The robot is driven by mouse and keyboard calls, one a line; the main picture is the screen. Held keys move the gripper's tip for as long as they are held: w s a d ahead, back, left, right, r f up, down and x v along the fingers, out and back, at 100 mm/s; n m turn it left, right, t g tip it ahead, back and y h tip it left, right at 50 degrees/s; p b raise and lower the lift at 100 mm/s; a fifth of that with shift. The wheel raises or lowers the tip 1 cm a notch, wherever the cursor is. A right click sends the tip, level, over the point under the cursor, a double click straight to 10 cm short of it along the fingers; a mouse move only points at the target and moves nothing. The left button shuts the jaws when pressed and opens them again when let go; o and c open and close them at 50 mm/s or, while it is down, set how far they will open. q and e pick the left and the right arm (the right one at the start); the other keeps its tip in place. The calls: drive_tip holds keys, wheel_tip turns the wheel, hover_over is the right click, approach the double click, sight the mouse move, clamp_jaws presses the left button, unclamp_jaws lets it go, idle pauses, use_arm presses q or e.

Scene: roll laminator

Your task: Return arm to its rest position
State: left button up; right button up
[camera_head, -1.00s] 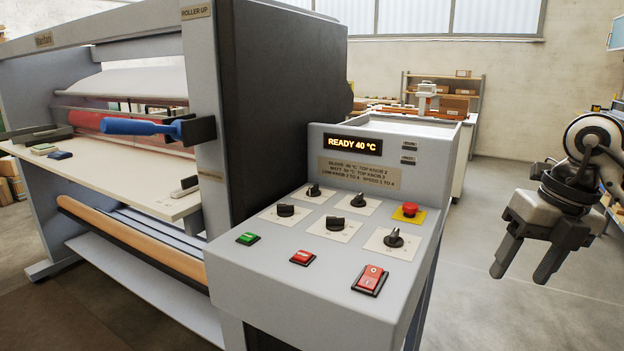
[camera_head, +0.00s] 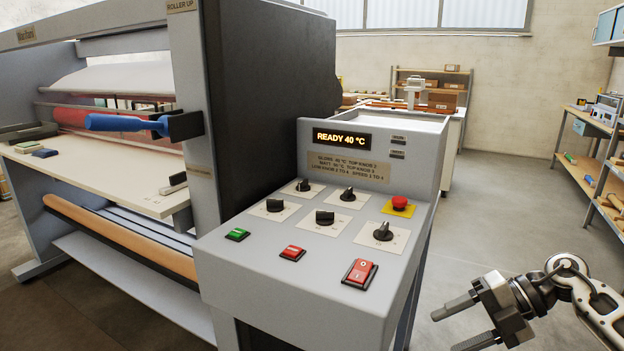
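My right gripper (camera_head: 462,325) is at the lower right, off to the right of the control panel and touching nothing. Its two fingers point left and stand apart, with nothing between them. My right arm (camera_head: 590,300) comes in from the right edge. My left gripper is not in view. The laminator (camera_head: 270,90) stands at the left with its grey control panel (camera_head: 310,245) in front. The display (camera_head: 342,139) reads READY 40 °C. A blue-handled lever (camera_head: 125,123) sticks out level at the machine's side.
The panel carries several black knobs (camera_head: 383,231), a red stop button (camera_head: 400,202), a green button (camera_head: 238,234) and red switches (camera_head: 360,272). Shelving (camera_head: 590,165) stands along the right wall. The grey floor (camera_head: 500,210) between panel and shelving is clear.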

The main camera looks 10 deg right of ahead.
drive_tip(key=w+d+r+m+t, duration=0.5)
drive_tip(key=w+r+m+t, duration=0.3)
drive_tip(key=w+r+t, duration=0.5)
drive_tip(key=w+d+m+t+h, duration=0.2)
drive_tip(key=d+m+t+h, duration=0.2)
drive_tip(key=d+m+h, duration=0.7)
drive_tip(key=s+d+f+m+g+h, duration=0.2)
drive_tip(key=d+f+m+g+h, duration=0.3)
drive_tip(key=d+h, duration=0.1)
drive_tip(key=s+a+f+g+y, duration=0.1)
drive_tip(key=s+a+f+y, duration=0.25)
drive_tip(key=a+f, duration=0.65)
drive_tip(key=s+a+f+g+y, duration=0.15)
drive_tip(key=s+a+f, duration=0.35)
drive_tip(key=a+f, duration=0.55)
drive_tip(key=s+a+f+m+g+y, duration=0.1)
drive_tip(key=s+a+f+y, duration=0.1)
drive_tip(key=s+a, duration=0.7)
drive_tip(key=s+a+f+m+g+y, duration=0.1)
drive_tip(key=s+a+f, duration=0.3)
drive_tip(key=s+a, duration=0.5)
drive_tip(key=shift+a+f+m+y, duration=0.3)
drive_tip(key=shift+a+m+y, duration=0.25)
drive_tip(key=shift+a, duration=0.55)
